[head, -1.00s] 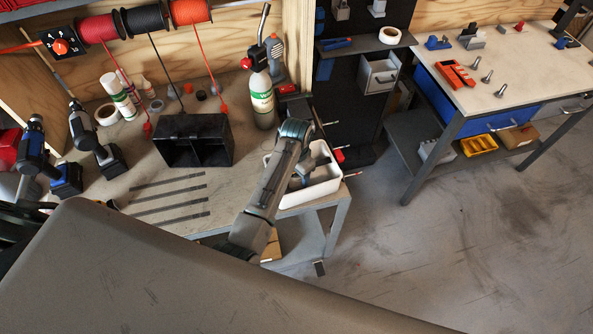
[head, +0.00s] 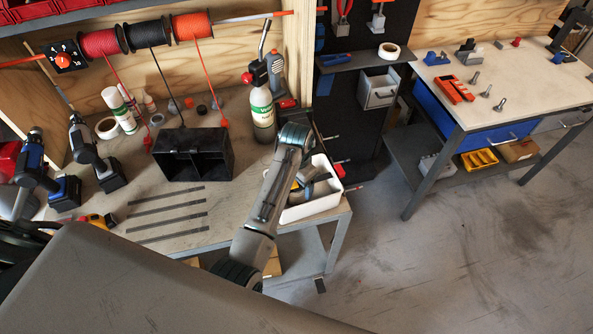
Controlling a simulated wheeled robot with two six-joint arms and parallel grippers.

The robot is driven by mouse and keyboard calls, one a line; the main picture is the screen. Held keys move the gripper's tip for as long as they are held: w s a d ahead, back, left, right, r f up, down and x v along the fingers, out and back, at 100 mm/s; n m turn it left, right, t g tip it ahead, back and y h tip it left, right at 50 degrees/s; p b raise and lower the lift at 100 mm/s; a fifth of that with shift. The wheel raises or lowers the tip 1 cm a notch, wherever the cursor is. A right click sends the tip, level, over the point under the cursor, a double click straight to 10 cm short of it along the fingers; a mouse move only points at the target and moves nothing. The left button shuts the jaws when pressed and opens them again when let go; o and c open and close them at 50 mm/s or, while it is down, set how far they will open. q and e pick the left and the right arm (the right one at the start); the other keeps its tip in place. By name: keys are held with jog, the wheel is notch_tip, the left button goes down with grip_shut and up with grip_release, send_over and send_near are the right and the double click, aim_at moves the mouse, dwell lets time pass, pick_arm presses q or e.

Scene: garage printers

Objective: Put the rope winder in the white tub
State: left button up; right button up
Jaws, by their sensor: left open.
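The white tub (head: 312,212) stands at the right front corner of the workbench. My left arm reaches up across its left side and bends at the wrist. My left gripper (head: 314,184) is open and points down into the tub, partly hidden by my own arm. A small orange-yellow thing (head: 295,185) shows inside the tub beside the gripper. It is too small and covered to tell for sure whether it is the rope winder. I see no gap or contact clearly between it and the fingers. My right gripper is not in view.
Cordless drills stand at the left, near a yellow-red item (head: 98,220). Dark strips (head: 168,220) lie on the bench. A second bench (head: 510,85) stands at the right.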

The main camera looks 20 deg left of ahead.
pick_arm(q)
notch_tip(320, 180, up, 6)
jog(key=shift+f+b, duration=0.1)
jog(key=shift+b, duration=0.85)
jog(key=shift+r+p, duration=0.7)
jog(key=shift+r, duration=0.25)
jog(key=shift+r+p, duration=0.35)
jog(key=shift+r, duration=0.2)
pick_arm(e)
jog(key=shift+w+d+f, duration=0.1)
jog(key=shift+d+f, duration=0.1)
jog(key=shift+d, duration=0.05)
pick_arm(q)
jog(key=shift+f, duration=0.1)
